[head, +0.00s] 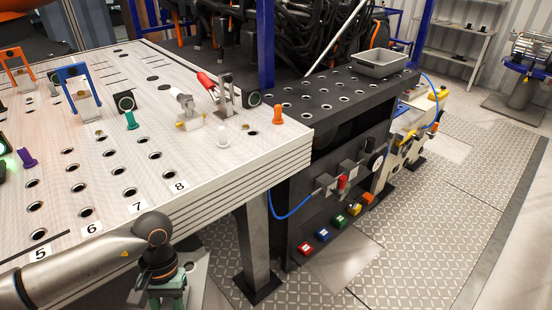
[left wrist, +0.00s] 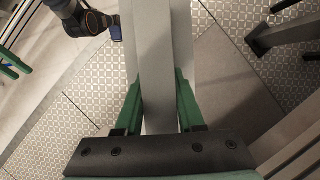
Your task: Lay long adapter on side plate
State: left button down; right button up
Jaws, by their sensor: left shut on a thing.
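My left gripper (head: 166,289) hangs low at the front edge of the white table, on the end of the arm from the left. In the left wrist view its green fingers (left wrist: 157,112) are shut on a long grey bar, the long adapter (left wrist: 155,70), which runs up the picture between them. In the head view I cannot make out the adapter clearly. The dark side plate (head: 330,92), full of round holes, lies right of the white table, well away from the gripper.
The white table (head: 235,165) carries pegs, a blue bracket (head: 78,88) and a red-handled clamp (head: 208,82). A grey tray (head: 380,63) stands at the far end of the side plate. Its near part looks bare. A table leg (head: 257,250) stands right of the gripper.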

aim_at(322, 91)
jog(key=i+l+u, duration=0.1)
jog(key=l, duration=0.25)
jog(key=i+l+u, duration=0.1)
jog(key=i+l, duration=0.15)
jog(key=l, duration=0.15)
jog(key=i+l+u, duration=0.1)
jog(key=l, duration=0.25)
jog(key=i+l+u, duration=0.1)
jog(key=l, duration=0.3)
jog(key=l+u, duration=0.25)
jog(key=l, duration=0.8)
jog(key=k, duration=0.05)
